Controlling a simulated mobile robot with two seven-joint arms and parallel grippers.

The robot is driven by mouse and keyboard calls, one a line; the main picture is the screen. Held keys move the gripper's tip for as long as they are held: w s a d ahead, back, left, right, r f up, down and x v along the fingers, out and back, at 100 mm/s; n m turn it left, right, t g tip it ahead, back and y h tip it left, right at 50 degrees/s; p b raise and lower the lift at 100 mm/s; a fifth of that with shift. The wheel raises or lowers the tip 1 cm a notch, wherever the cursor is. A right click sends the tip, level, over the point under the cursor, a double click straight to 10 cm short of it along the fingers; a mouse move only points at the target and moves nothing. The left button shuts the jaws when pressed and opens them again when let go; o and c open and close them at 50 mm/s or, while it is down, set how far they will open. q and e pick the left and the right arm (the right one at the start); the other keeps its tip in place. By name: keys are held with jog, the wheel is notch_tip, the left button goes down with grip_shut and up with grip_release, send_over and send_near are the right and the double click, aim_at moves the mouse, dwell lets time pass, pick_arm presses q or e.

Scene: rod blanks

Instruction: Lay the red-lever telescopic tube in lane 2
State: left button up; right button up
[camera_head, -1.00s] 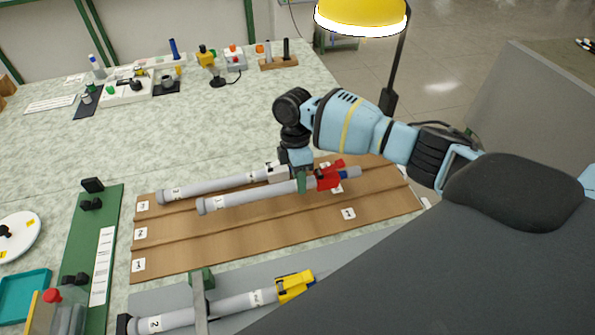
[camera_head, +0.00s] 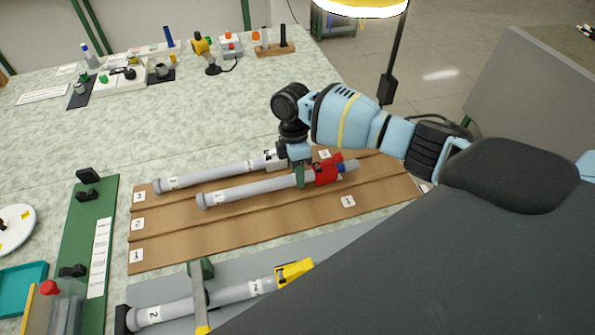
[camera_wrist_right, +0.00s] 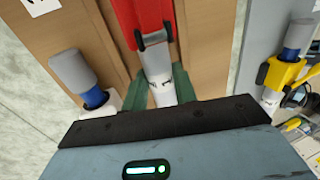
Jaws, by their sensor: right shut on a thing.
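The red-lever tube (camera_head: 250,189) is a grey telescopic tube with a red lever clamp (camera_head: 328,169) near its right end. My right gripper (camera_head: 300,177) is shut on it just left of the lever, pointing down from above. In the right wrist view the grey tube (camera_wrist_right: 159,84) passes between the green fingers, with the red lever (camera_wrist_right: 148,25) beyond. The tube lies along the middle lane, marked 2, of the brown lane board (camera_head: 230,230); whether it touches the board I cannot tell. My left gripper is not in view.
A white-lever tube (camera_head: 215,175) lies in lane 3, close behind. A yellow-lever tube (camera_head: 220,299) rests on the grey tray in front. Lane 1 is bare. A green strip (camera_head: 88,230) stands left; a yellow lamp (camera_head: 360,7) is behind.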

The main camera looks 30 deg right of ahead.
jog(key=shift+f, duration=0.4)
jog(key=o, duration=0.8)
jog(key=shift+o, duration=0.2)
jog(key=v, duration=0.7)
jog(key=shift+r, duration=0.4)
